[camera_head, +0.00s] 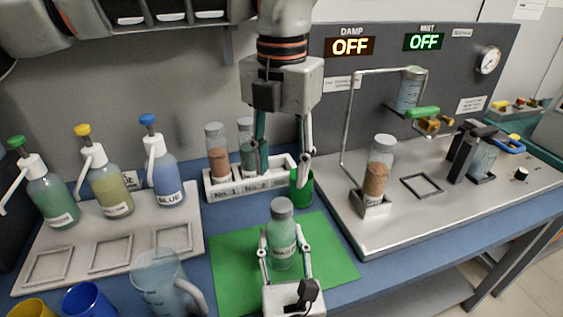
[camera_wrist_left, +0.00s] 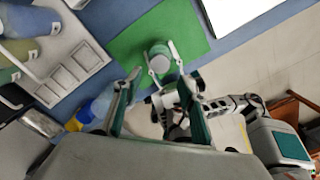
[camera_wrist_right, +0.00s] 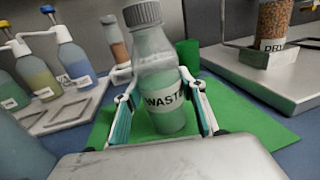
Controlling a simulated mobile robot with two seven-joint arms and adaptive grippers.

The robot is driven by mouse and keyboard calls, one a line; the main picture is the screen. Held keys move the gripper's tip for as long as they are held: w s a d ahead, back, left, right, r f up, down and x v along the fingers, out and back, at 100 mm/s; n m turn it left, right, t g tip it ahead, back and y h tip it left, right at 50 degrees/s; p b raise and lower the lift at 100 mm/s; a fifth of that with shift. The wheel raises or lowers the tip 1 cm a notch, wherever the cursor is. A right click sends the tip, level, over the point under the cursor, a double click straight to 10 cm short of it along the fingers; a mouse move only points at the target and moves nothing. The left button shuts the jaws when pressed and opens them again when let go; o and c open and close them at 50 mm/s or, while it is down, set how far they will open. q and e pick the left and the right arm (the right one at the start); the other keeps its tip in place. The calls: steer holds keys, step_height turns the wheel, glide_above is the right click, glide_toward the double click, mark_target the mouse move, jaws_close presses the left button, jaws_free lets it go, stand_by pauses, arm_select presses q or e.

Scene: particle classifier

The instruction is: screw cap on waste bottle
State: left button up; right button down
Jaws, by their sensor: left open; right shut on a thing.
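The waste bottle (camera_head: 283,245) stands upright over the green mat, holding green contents and a WASTE label. It also shows in the right wrist view (camera_wrist_right: 160,85) and from above in the left wrist view (camera_wrist_left: 159,62). A grey ribbed cap (camera_head: 282,206) sits on its mouth; how tightly it is seated I cannot tell. My right gripper (camera_head: 283,250) is shut on the bottle's body, one finger on each side. My left gripper (camera_head: 283,178) points down, open and empty, above and behind the cap and apart from it in the head view.
The green mat (camera_head: 225,262) lies under the bottle. A green cup (camera_head: 301,190) and a rack (camera_head: 222,191) with bottles stand behind. Spray bottles stand on a tray (camera_head: 190,216) at left. A clear jug (camera_head: 160,280) is at front left. The machine platform (camera_head: 345,230) is at right.

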mark_target(281, 204)
arm_select(q)
steer(key=shift+f, duration=4.05)
steer(key=c, duration=1.2)
steer(key=shift+o, duration=0.2)
steer(key=o, duration=1.3)
